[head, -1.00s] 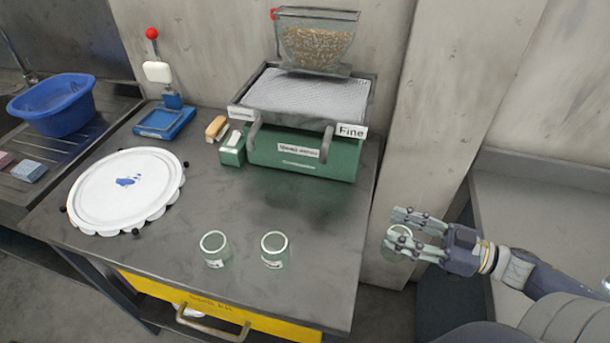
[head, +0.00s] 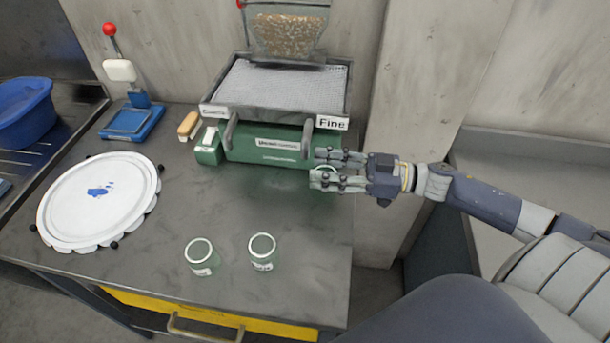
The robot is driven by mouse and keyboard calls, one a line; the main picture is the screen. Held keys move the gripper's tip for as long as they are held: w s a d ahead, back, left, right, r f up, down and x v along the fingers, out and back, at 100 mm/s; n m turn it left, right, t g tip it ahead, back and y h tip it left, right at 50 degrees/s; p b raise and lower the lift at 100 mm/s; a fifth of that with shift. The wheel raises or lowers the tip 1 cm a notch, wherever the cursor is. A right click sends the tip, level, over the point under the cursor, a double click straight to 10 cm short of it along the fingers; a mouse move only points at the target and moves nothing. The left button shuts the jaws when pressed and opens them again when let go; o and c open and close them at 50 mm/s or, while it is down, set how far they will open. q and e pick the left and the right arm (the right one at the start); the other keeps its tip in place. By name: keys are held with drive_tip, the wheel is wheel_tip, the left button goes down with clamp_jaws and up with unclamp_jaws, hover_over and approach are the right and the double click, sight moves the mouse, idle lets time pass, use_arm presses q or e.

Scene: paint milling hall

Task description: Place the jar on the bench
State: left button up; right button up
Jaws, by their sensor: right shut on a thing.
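My right gripper (head: 338,171) is shut on a pale green glass jar (head: 323,184), which is largely hidden by the fingers. It is over the right part of the grey bench (head: 300,220), near the right end of the green machine. I cannot tell whether the jar touches the bench top. Two similar jars stand upright near the bench's front edge: one on the left (head: 201,258) and one on the right (head: 263,252). Both have small white labels. My left gripper is not in view.
A green sieving machine (head: 262,150) with a "Fine" label stands at the back. A round white lidded disc (head: 100,200) lies at the left, with a blue press (head: 130,122) behind it. The bench between disc and right edge is mostly clear. A blue basin (head: 25,112) is far left.

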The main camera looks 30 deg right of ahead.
drive_tip(key=shift+w+a+f+p, duration=0.35)
drive_tip(key=shift+w+a+f, duration=0.35)
drive_tip(key=shift+a+f, duration=0.2)
drive_tip(key=shift+w+a+f+p, duration=0.3)
drive_tip(key=shift+w+a+f, duration=0.35)
drive_tip(key=shift+a+f, duration=0.25)
drive_tip(key=o, duration=1)
drive_tip(key=shift+c, duration=0.2)
drive_tip(key=b+v, duration=0.2)
drive_tip(key=v, duration=0.9)
drive_tip(key=shift+s+d, duration=0.35)
drive_tip(key=shift+d, duration=0.15)
